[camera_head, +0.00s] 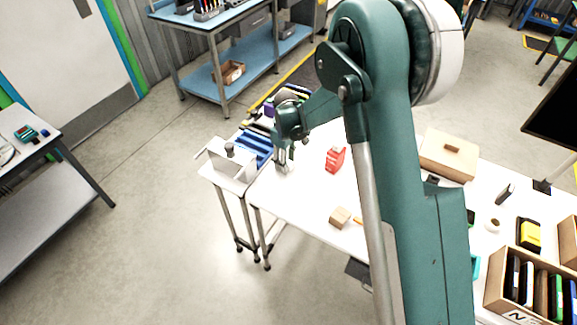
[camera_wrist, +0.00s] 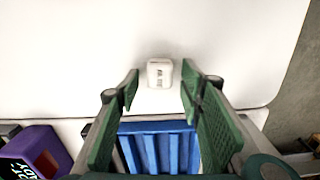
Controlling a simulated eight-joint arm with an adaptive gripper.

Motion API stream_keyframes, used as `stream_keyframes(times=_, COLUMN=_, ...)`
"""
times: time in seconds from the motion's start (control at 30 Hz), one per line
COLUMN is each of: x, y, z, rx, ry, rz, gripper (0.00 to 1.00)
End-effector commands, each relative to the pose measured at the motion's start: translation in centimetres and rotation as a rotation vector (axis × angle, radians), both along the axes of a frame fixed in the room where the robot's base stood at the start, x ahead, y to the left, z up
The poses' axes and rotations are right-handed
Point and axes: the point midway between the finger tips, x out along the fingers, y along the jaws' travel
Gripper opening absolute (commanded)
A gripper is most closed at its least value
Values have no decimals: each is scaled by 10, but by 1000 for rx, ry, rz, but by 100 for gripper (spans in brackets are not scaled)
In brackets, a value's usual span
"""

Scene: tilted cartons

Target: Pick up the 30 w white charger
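The white charger (camera_wrist: 160,73) is a small white block with dark print on it. It lies on the white table (camera_wrist: 70,50) near the table's edge in the wrist view. My gripper (camera_wrist: 159,88) is open, with its green finger pads on either side of the charger's column in the picture and the charger just beyond the fingertips. The charger is not held. In the head view my gripper (camera_head: 284,160) is over the left end of the table, and I cannot make out the charger there.
A blue ribbed bin (camera_wrist: 158,147) and a purple box (camera_wrist: 35,150) are beside the table edge. A red object (camera_head: 335,159) and a small cardboard box (camera_head: 340,217) stand on the table. The table around the charger is clear.

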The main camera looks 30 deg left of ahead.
Motion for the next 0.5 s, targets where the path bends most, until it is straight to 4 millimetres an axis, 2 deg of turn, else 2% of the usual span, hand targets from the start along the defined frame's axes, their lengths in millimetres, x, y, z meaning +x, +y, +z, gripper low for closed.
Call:
stream_keyframes(times=0.1, x=0, y=0, z=0, rx=0, ry=0, rz=0, gripper=36)
stream_keyframes(times=0.33, x=0, y=0, z=0, rx=0, ry=0, rz=0, gripper=8)
stream_keyframes(times=0.5, x=0, y=0, z=0, rx=0, ry=0, rz=0, gripper=8)
